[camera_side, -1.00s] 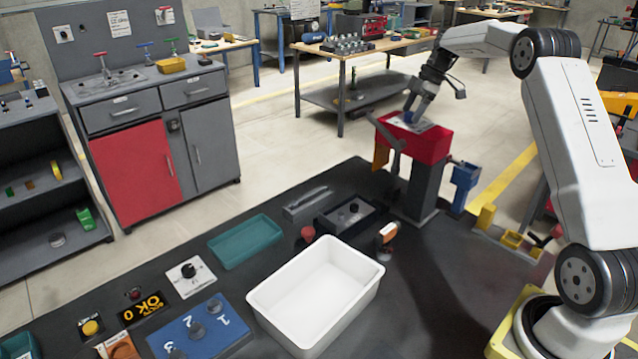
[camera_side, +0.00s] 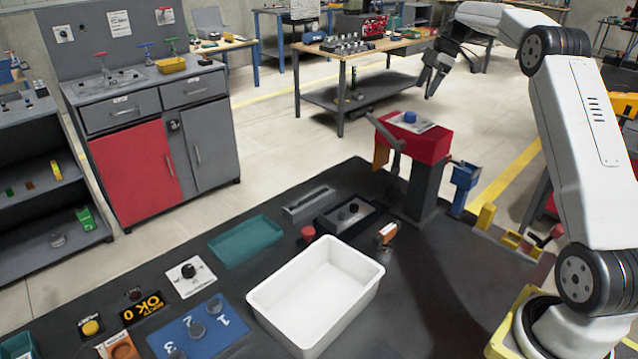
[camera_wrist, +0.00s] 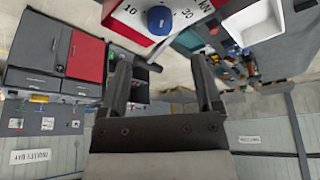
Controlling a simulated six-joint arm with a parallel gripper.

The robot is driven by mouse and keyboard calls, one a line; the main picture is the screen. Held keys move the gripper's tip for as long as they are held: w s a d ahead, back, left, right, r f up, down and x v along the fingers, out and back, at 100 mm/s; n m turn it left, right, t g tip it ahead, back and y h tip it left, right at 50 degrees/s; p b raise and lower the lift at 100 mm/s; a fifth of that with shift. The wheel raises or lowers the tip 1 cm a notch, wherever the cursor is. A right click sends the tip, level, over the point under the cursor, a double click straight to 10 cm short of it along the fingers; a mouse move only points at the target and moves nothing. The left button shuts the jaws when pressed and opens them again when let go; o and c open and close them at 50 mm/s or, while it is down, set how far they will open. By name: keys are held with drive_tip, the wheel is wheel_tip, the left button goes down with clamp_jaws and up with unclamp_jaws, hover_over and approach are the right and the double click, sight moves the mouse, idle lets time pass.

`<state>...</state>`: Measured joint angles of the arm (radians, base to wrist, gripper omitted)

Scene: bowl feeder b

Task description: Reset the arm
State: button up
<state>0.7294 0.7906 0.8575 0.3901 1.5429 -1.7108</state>
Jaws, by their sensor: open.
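My gripper (camera_side: 433,80) is open and empty, in the air above and a little right of the red feeder box. In the wrist view its two fingers (camera_wrist: 160,85) stand apart with nothing between them. The red feeder box (camera_side: 432,145) stands on a grey post. A blue knob (camera_side: 410,117) sits on the pale dial plate on its top. The knob (camera_wrist: 160,19) also shows in the wrist view, beyond the fingertips, beside the marks 10 and 30. The gripper and knob are apart.
On the dark table are a white bin (camera_side: 318,293), a teal tray (camera_side: 246,241), a blue numbered board (camera_side: 203,325) and a black tray (camera_side: 368,222). A blue holder (camera_side: 464,180) stands right of the feeder post. The air around my gripper is clear.

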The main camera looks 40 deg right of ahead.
drive_tip(key=shift+w+a+f, duration=0.15)
drive_tip(key=shift+a, duration=0.35)
drive_tip(key=s+a+f+m+h, duration=0.1)
drive_tip(key=s+a+f+m, duration=0.2)
drive_tip(key=a, duration=0.7)
drive_tip(key=a+f+m+h, duration=0.1)
drive_tip(key=a+f+m, duration=0.35)
drive_tip(key=a, duration=0.45)
drive_tip(key=s+a+f+m+h, duration=0.1)
drive_tip(key=s+a+f, duration=0.3)
drive_tip(key=s+a, duration=0.3)
drive_tip(key=s+a+f+m, duration=0.2)
drive_tip(key=s+a+f, duration=0.3)
drive_tip(key=s, duration=0.5)
drive_tip(key=shift+a+h, duration=0.4)
drive_tip(key=shift+a, duration=0.5)
